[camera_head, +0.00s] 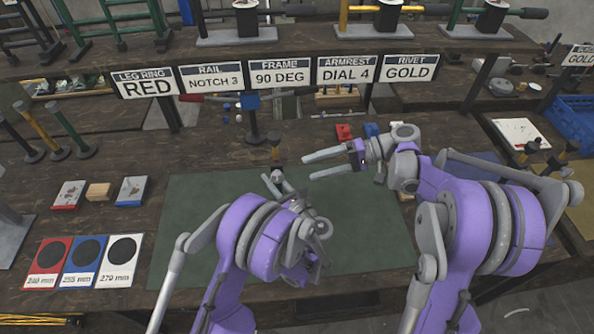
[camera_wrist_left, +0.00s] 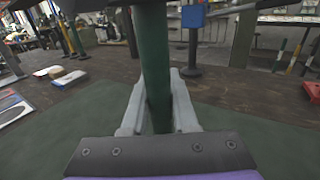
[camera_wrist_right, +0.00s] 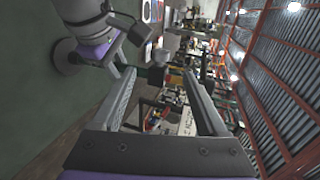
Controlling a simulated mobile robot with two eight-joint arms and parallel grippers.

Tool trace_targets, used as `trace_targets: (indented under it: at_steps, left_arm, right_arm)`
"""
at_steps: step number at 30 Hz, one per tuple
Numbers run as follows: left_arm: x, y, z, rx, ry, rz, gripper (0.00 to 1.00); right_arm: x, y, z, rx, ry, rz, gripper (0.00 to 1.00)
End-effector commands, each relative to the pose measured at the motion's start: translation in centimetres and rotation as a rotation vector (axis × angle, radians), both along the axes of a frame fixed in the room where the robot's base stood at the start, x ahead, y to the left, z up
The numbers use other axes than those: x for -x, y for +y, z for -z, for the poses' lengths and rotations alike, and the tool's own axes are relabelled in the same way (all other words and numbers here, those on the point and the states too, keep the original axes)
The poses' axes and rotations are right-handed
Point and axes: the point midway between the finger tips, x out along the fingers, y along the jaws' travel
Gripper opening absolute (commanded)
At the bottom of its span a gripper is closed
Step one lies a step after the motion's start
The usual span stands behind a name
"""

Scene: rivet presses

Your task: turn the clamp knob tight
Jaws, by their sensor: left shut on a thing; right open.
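My left gripper (camera_wrist_left: 157,100) is shut on an upright dark green tube (camera_wrist_left: 155,60), which runs up out of the left wrist view. In the head view my left gripper (camera_head: 278,184) is over the green mat (camera_head: 190,220), largely hidden by its own arm. A small black-and-gold knob-like part (camera_head: 274,142) shows just beyond it; I cannot tell for certain that it is the clamp knob. My right gripper (camera_head: 309,166) is open and empty, its fingers pointing left, to the right of that part. In the right wrist view its open fingers (camera_wrist_right: 160,75) hold nothing.
A blue block on a dark post (camera_head: 250,102) stands behind the mat. A row of signs (camera_head: 278,77) hangs along the back. A blue crate (camera_head: 573,118) stands at the far right.

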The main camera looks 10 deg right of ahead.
Motion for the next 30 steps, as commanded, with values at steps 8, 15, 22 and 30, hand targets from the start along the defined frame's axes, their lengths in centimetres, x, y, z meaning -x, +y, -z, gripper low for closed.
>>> trace_targets:
  at_steps: [8,15,22,30]
  left_arm:
    - [0.0,0.0,0.0,0.000,0.000,0.000,0.00]
    - [0.0,0.0,0.0,0.000,0.000,0.000,0.00]
    - [0.0,0.0,-0.1,-0.001,0.000,0.000,0.41]
    - [0.0,0.0,0.0,0.000,0.000,0.000,0.62]
  right_arm:
    - [0.0,-2.9,-0.9,0.000,0.000,0.000,0.76]
    - [0.0,-3.1,-1.0,0.000,-0.001,-0.001,0.76]
    - [0.0,-3.1,-1.0,0.000,0.000,0.000,0.76]
    - [0.0,-3.0,-0.9,0.000,0.000,0.000,0.76]
